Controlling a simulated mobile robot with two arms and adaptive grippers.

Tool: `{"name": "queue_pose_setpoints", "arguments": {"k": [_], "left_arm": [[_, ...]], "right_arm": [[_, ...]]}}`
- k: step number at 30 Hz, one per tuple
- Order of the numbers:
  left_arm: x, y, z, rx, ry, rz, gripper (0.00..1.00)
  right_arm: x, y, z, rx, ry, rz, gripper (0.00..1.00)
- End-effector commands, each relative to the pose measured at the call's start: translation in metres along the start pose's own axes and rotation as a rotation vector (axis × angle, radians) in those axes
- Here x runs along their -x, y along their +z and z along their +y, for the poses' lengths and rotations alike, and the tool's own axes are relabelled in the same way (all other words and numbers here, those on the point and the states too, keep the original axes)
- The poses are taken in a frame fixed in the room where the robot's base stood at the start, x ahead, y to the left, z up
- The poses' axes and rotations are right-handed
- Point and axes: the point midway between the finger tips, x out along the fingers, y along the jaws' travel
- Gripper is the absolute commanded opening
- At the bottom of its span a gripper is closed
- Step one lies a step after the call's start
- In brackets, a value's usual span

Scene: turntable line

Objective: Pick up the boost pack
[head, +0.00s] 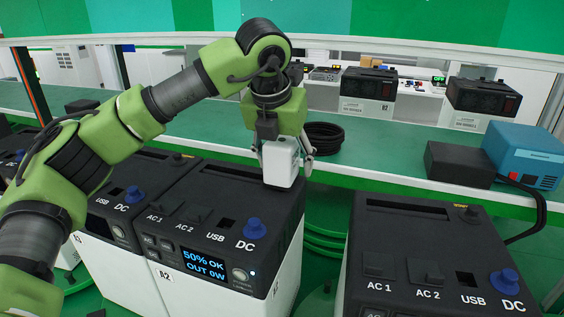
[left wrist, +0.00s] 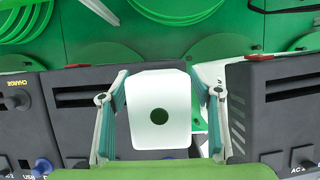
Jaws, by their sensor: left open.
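The boost pack appears to be the white rounded block (head: 281,164) at the back right corner of the black-topped power unit marked A2 (head: 232,205). It looks upright, its lower end at the unit's top; I cannot tell if it is seated in it. In the left wrist view the white pack (left wrist: 160,135), with a dark round hole, fills most of the space between my fingers. My left gripper (head: 285,150) is open and reaches down around the pack, a finger on each side. I cannot tell whether either finger touches it. My right gripper is not in view.
Another power unit (head: 420,230) stands at the front right, past a gap with green floor. A1 stands on the left. Behind is a green-topped bench (head: 370,160) with a black cable coil (head: 325,138), a dark box (head: 458,164) and a blue device (head: 524,155).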

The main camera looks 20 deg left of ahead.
Motion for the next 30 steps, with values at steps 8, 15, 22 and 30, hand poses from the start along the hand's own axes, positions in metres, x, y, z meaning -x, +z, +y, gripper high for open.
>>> {"name": "queue_pose_setpoints", "arguments": {"k": [8,15,22,30], "left_arm": [[-0.005,0.0,0.0,0.0,0.0,-0.001,0.58],[-0.004,0.0,0.0,0.001,0.0,-0.001,0.0],[-0.002,0.001,0.0,0.001,-0.002,-0.006,0.0],[0.008,0.006,0.0,0.003,-0.002,-0.009,0.0]], "right_arm": [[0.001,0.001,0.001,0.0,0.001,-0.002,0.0],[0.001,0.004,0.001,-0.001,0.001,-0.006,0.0],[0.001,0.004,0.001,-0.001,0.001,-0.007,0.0],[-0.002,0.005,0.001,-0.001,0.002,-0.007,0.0]]}}
